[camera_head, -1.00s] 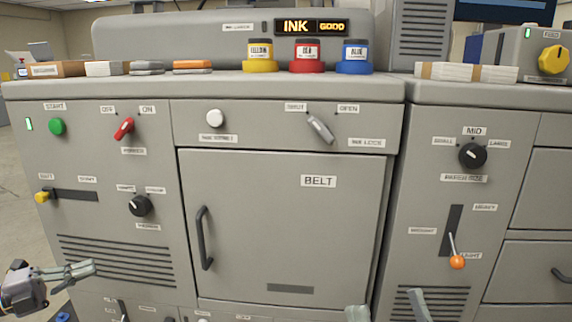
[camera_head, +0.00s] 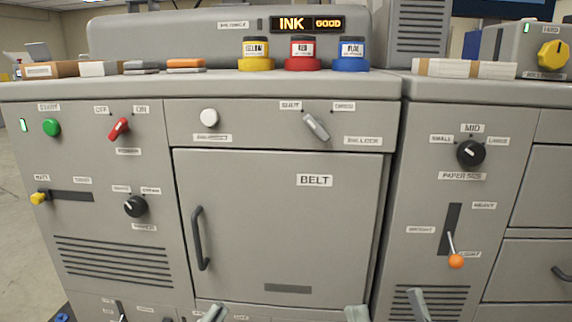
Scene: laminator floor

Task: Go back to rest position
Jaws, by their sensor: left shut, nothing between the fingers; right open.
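My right gripper (camera_head: 387,303) shows two grey fingertips, spread apart, at the bottom edge right of the door. It is open, with nothing seen between the fingers. The rest of both grippers is below the picture. Neither gripper is seen holding anything.
The grey machine front fills the view. It has a green start button (camera_head: 51,127), a red switch (camera_head: 118,129), an orange-tipped lever (camera_head: 455,261) and a black paper size knob (camera_head: 471,153). Yellow (camera_head: 256,54), red (camera_head: 303,54) and blue (camera_head: 351,55) ink jars stand on top.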

